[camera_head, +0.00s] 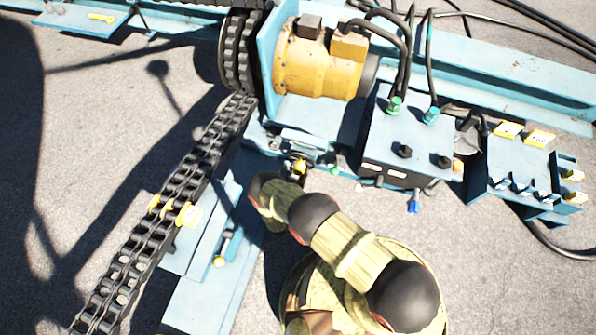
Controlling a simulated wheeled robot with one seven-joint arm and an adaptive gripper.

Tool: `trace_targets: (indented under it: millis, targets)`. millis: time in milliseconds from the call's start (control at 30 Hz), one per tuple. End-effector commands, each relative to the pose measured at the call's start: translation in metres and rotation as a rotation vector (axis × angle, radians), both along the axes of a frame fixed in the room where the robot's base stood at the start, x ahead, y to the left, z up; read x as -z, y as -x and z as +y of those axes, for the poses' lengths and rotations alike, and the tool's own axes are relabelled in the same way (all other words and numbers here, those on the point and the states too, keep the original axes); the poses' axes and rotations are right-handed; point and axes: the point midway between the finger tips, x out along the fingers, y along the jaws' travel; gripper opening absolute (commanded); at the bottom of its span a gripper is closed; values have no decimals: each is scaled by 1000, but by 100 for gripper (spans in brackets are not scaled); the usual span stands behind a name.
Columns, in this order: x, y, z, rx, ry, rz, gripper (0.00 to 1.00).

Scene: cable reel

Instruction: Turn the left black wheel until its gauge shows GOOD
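My arm rises from the lower right and bends toward the blue machine frame. What looks like my gripper (298,168) is a small dark and yellow shape at the frame's edge, just past the last black joint. Its fingers are too small and covered to tell whether they are open or shut, or whether they touch anything. I cannot clearly pick out the left black wheel; it may be hidden at my gripper. Two small black knobs, a left one (404,151) and a right one (444,161), sit on the blue-grey box, apart from my gripper. No gauge reading is legible.
A yellow motor (318,68) stands on the blue frame behind my gripper. A heavy black chain (165,225) runs down to the lower left. The blue-grey box (395,125) with hoses stands to the right, then a valve block (510,165). Bare ground lies at lower right.

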Motion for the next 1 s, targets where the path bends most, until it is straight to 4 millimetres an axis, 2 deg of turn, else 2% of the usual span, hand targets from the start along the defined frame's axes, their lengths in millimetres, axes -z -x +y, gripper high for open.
trace_targets:
  millis: [667, 867, 1000]
  targets:
    - [0, 0, 0, 1, 0, 1, 0]
    - [0, 2, 0, 0, -2, 1, 0]
    - [0, 12, 0, -1, -24, -7, 0]
